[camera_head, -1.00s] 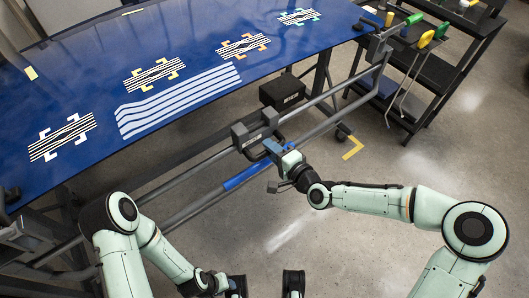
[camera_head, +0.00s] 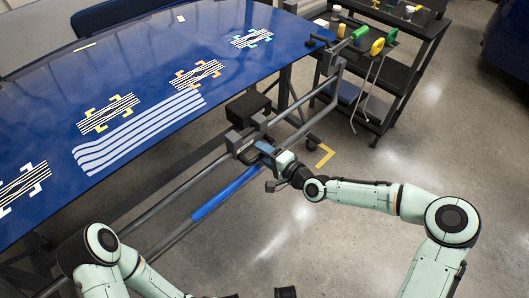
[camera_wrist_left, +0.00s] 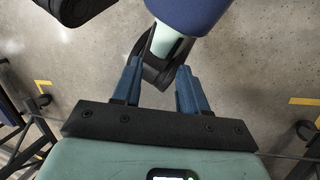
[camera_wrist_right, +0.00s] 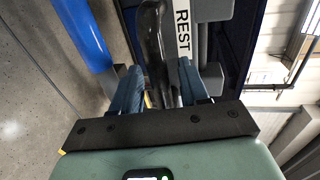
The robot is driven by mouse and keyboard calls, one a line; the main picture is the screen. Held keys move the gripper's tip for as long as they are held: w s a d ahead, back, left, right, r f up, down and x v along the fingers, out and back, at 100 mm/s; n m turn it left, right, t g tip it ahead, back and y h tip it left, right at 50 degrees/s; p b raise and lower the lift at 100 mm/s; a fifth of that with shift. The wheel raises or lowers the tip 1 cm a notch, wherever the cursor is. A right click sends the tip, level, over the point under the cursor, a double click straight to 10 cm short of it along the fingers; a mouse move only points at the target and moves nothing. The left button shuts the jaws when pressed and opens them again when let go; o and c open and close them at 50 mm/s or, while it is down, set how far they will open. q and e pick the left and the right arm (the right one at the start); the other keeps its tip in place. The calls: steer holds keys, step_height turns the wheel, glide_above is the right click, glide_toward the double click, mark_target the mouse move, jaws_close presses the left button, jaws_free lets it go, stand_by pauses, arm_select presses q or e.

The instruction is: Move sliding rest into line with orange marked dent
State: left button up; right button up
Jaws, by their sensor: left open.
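The sliding rest (camera_head: 246,139), a dark grey block, sits on the rail along the blue panel's near edge. Its "REST" label (camera_wrist_right: 183,35) shows in the right wrist view. My right gripper (camera_wrist_right: 168,72) is shut on the rest's black handle (camera_wrist_right: 154,40); it also shows in the head view (camera_head: 268,154). The orange marked dent (camera_head: 197,74) lies on the panel, up and left of the rest in the head view. I cannot tell the exact alignment. My left gripper (camera_wrist_left: 158,69) is open and empty, away from the rest.
Yellow (camera_head: 108,113), white (camera_head: 22,186) and teal (camera_head: 252,38) marked dents lie on the blue panel (camera_head: 50,130). A blue sleeve (camera_head: 228,192) covers part of the lower rail. A tool cart (camera_head: 400,70) stands at the upper right. Floor at lower right is clear.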

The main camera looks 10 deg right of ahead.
arm_select(q)
steer(key=r+p, duration=0.1)
steer(key=s+r+p, duration=0.1)
steer(key=p, duration=0.1)
steer(key=shift+s+r+g, duration=0.1)
steer(key=shift+r+g, duration=0.2)
steer(key=shift+r, duration=0.05)
arm_select(e)
steer(key=v, duration=1.3)
steer(key=shift+s, duration=0.15)
steer(key=s+a+f+n+g+p, duration=0.3)
steer(key=s+a+f+g+p, duration=0.45)
steer(key=s+f, duration=0.65)
arm_select(q)
step_height(320, 180, up, 9)
steer(key=w+p, duration=0.1)
steer(key=p, duration=0.1)
steer(key=shift+w+r, duration=0.2)
steer(key=shift+w, duration=0.2)
arm_select(e)
steer(key=s+d+f+n+g+h, duration=0.2)
steer(key=s+f+g, duration=0.1)
steer(key=s, duration=0.3)
steer(key=s+d+f+n+g+h, duration=0.1)
steer(key=s+d+f+g+h, duration=0.1)
steer(key=s+f, duration=0.3)
steer(key=shift+s+d+f+n+g+h, duration=0.25)
steer(key=shift+s+n+g+h, duration=0.25)
steer(key=shift+s+h, duration=0.5)
